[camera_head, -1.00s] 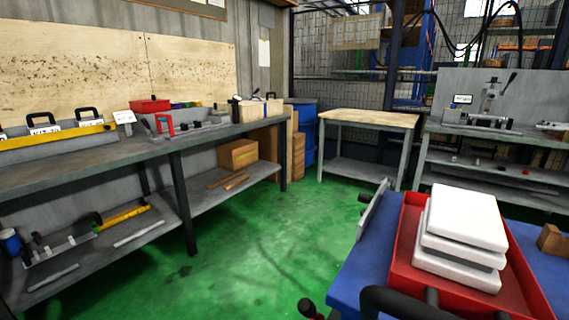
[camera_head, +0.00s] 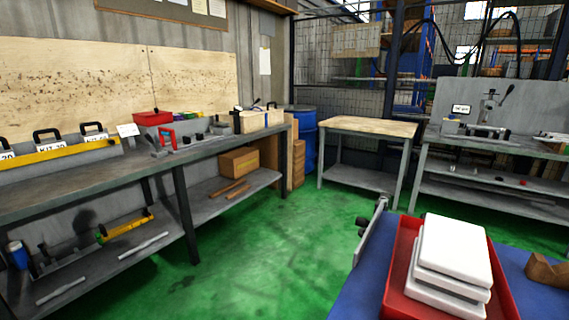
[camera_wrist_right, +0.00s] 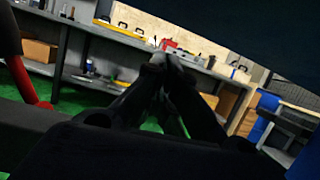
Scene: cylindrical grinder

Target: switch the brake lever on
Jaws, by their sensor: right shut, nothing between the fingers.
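A blue-topped cart (camera_head: 345,294) stands at the lower right of the head view. A grey plate (camera_head: 371,233) with black knobs stands at its left edge. I cannot make out with certainty which part is the brake lever. A red bar-like part (camera_wrist_right: 18,70) shows at the left of the right wrist view; I cannot tell what it belongs to. My right gripper (camera_wrist_right: 167,62) is shut and empty, its dark fingertips together in the middle of the right wrist view. Neither gripper shows in the head view.
A red tray (camera_head: 398,275) with stacked white blocks (camera_head: 455,250) lies on the cart. A long grey workbench (camera_head: 80,184) with tools runs along the left. A wood-topped table (camera_head: 367,126) and another bench (camera_head: 520,148) stand behind. The green floor (camera_head: 270,245) between is clear.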

